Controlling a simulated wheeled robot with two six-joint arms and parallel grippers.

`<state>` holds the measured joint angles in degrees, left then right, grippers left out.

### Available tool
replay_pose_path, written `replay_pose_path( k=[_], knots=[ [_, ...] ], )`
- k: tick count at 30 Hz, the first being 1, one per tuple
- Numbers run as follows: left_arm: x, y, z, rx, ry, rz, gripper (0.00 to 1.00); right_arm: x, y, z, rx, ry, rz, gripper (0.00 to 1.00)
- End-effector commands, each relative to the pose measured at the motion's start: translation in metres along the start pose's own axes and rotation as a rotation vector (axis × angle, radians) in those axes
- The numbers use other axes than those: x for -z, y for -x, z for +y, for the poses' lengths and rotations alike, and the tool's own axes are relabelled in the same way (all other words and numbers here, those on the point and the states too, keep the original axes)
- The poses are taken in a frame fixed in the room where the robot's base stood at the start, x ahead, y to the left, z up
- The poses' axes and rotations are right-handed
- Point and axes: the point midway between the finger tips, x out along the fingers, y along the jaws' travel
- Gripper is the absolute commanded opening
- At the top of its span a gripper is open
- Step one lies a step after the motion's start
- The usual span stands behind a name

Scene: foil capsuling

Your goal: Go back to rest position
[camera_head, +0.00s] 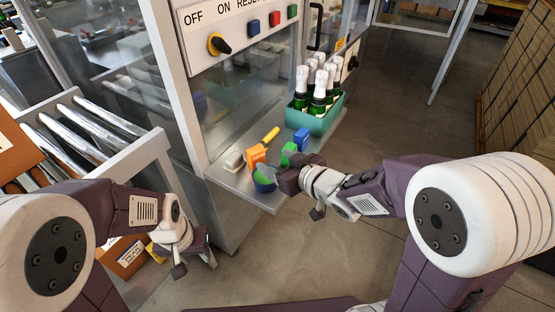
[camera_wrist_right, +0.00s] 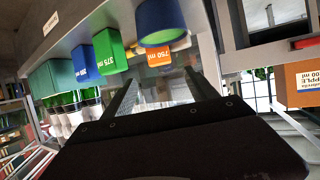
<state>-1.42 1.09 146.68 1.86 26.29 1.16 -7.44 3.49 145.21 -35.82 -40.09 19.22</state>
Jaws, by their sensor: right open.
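My right gripper (camera_head: 272,177) is over the front end of the metal shelf, beside several colored items. In the right wrist view its two fingers (camera_wrist_right: 163,92) are apart with nothing between them. An orange block (camera_head: 256,154), a green block (camera_head: 289,153) and a blue block (camera_head: 302,138) stand on the shelf. The wrist view shows labels "750 ml" on the orange block (camera_wrist_right: 158,58) and "375 ml" on the green one (camera_wrist_right: 109,52). A dark blue round piece (camera_wrist_right: 161,22) is near the fingers. My left gripper (camera_head: 197,252) hangs low at the left; its fingertips are not clear.
A teal crate (camera_head: 318,122) of foil-topped bottles stands at the shelf's far end. A yellow piece (camera_head: 271,134) lies on the shelf. A control panel (camera_head: 240,40) is above. Cardboard boxes (camera_head: 122,256) sit near my left arm. Open floor (camera_head: 420,120) lies to the right.

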Motion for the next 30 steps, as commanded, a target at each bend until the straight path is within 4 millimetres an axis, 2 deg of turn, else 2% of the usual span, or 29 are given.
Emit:
replay_pose_path(
  k=[6,8,10,11,13,16,18,20,24,25,27,30],
  knots=[
    [0.000,0.000,0.000,0.000,0.000,0.000,0.36,0.000,0.000,0.001,-0.003,-0.001,0.000,0.67],
    [0.000,0.000,0.000,0.000,0.000,0.000,0.36,0.002,0.003,0.012,-0.028,-0.009,0.007,0.67],
    [0.000,0.000,0.000,0.000,0.000,0.000,0.36,-0.009,0.009,0.037,-0.116,-0.072,-0.032,0.67],
    [0.000,0.000,0.000,0.000,0.000,0.000,0.36,-0.021,0.013,0.049,-0.165,-0.103,-0.079,0.67],
    [0.000,0.000,0.000,0.000,0.000,0.000,0.36,-0.061,0.028,0.074,-0.280,-0.182,-0.227,0.67],
    [0.000,0.000,0.000,0.000,0.000,0.000,0.36,-0.119,0.059,0.086,-0.386,-0.296,-0.465,0.67],
    [0.000,0.000,0.000,0.000,0.000,0.000,0.36,-0.153,0.081,0.079,-0.415,-0.368,-0.622,0.67],
    [0.000,0.000,0.000,0.000,0.000,0.000,0.36,-0.178,0.101,0.066,-0.416,-0.425,-0.752,0.67],
    [0.000,0.000,0.000,0.000,0.000,0.000,0.36,-0.217,0.148,0.023,-0.346,-0.510,-1.042,0.67],
    [0.002,0.022,0.000,0.000,0.000,-0.001,0.36,-0.196,0.157,0.023,-0.338,-0.496,-1.048,0.67],
    [0.005,0.052,0.001,0.000,0.000,0.000,0.36,-0.168,0.167,0.024,-0.341,-0.494,-1.041,0.67],
    [0.009,0.084,0.002,0.000,0.000,0.001,0.36,-0.139,0.179,0.024,-0.342,-0.494,-1.040,0.67]
  ],
)
